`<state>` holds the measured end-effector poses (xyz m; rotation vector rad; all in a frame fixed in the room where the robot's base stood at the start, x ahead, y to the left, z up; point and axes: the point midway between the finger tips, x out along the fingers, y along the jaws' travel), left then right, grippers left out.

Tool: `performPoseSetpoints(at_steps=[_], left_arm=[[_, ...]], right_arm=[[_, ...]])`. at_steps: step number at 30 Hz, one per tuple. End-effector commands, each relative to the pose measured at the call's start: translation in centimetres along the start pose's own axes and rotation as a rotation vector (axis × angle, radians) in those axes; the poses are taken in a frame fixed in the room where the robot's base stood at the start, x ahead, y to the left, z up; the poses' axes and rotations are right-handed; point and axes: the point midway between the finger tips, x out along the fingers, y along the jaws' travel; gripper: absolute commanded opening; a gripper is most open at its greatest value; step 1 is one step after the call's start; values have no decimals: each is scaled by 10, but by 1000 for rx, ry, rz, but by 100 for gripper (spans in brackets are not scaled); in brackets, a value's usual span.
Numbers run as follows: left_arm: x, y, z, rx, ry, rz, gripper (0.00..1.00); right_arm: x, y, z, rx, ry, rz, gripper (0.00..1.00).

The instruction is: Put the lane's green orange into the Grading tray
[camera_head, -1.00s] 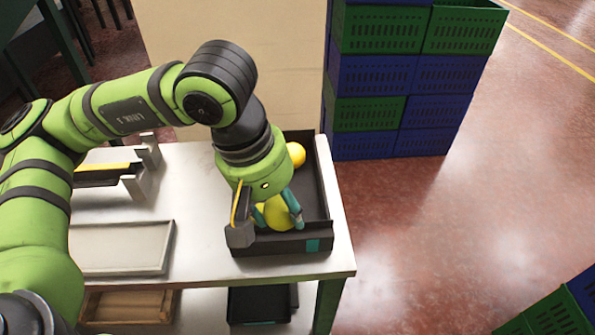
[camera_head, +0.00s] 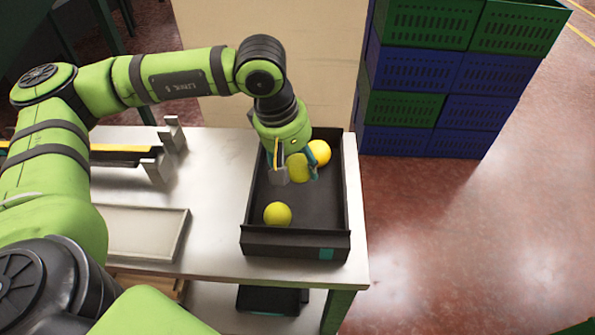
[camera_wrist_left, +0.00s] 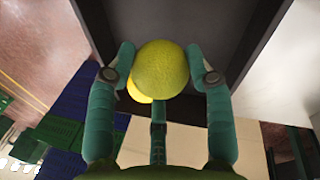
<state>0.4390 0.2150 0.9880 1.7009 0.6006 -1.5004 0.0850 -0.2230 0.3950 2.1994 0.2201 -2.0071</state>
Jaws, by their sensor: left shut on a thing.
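My left gripper (camera_head: 294,170) is shut on a yellow-green orange (camera_head: 299,168), over the back half of a dark open tray (camera_head: 322,207). In the left wrist view that orange (camera_wrist_left: 162,68) sits between the teal fingers. A second yellow orange (camera_head: 320,152) shows just behind the gripper, partly covered. It peeks out behind the held one in the wrist view (camera_wrist_left: 135,92). A third, yellow-green orange (camera_head: 278,214) lies near the dark tray's front left. I cannot read any label naming the Grading tray or the lane. My right gripper is out of view.
An empty light grey tray (camera_head: 182,235) lies on the white table (camera_head: 215,190) to the left. Behind it are a yellow-edged rail (camera_head: 118,148) and grey brackets (camera_head: 172,135). Stacked green and blue crates (camera_head: 455,75) stand on the floor behind the table.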

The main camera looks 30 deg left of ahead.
Motion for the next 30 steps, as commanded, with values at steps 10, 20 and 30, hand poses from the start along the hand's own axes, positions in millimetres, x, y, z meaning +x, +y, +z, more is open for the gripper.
performPoseSetpoints(at_steps=[10, 20, 30], left_arm=[[38, -10, 0, 0, -1, -1, 18], [42, -10, 0, 0, -1, 1, 18], [42, -10, 0, 0, -1, 0, 76]], right_arm=[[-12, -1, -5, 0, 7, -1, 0], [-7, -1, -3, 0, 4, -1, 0], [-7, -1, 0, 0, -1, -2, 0]])
